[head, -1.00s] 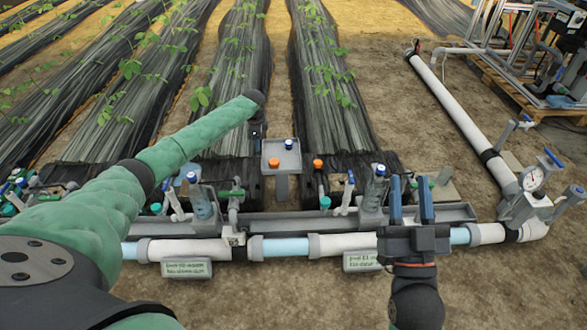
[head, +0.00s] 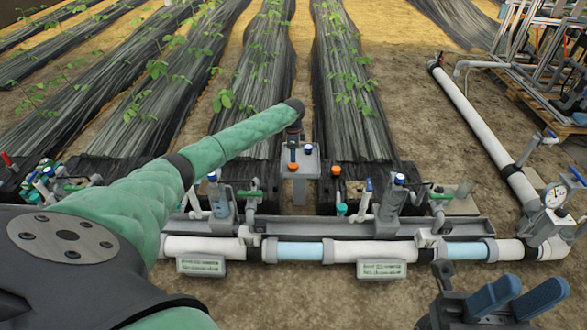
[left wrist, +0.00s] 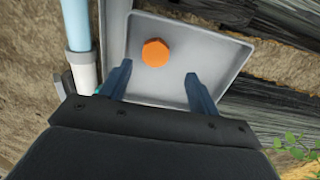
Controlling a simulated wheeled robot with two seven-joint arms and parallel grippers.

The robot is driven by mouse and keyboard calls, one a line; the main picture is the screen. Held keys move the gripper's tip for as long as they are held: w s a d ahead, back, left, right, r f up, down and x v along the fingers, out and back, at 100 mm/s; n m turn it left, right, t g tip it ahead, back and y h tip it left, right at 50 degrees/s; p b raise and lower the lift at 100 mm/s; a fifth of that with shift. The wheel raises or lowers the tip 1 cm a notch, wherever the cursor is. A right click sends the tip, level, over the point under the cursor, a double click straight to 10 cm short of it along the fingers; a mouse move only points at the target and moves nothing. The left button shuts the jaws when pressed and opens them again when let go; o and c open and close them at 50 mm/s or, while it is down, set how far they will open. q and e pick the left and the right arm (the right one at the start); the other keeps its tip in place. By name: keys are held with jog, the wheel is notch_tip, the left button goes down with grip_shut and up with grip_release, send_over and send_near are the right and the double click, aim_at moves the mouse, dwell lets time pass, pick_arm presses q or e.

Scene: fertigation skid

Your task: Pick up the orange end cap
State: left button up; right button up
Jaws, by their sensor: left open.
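The orange end cap (head: 293,167) lies on the small grey tray (head: 313,166) in the head view. It also shows as an orange hexagonal shape (left wrist: 155,52) on the tray in the left wrist view. My left gripper (left wrist: 158,70) is open and empty above the tray, with the cap just beyond its fingertips and roughly centred between them. In the head view the left gripper (head: 294,139) is small, dark and partly hidden by its arm. My right gripper (head: 515,290) is open and empty at the lower right, away from the tray.
A blue cap (head: 308,149) is by the tray's far side. Another orange cap (head: 336,170) tops a fitting right of the tray. Valves, a grey trough and a white pipe (head: 205,246) run across in front. A pressure gauge (head: 555,196) stands at the right.

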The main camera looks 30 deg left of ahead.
aim_at(293, 165)
pick_arm(q)
notch_tip(293, 165, down, 2)
jog(key=shift+s+f+b, duration=0.1)
jog(key=shift+s+b, duration=0.05)
jog(key=shift+b, duration=0.2)
jog(key=f, duration=0.2)
jog(key=f+b, duration=0.1)
jog(key=f, duration=0.1)
jog(key=shift+s+d+f+b, duration=0.1)
jog(key=shift+s+d+b, duration=0.1)
jog(key=shift+b, duration=0.1)
jog(key=c, duration=1.1)
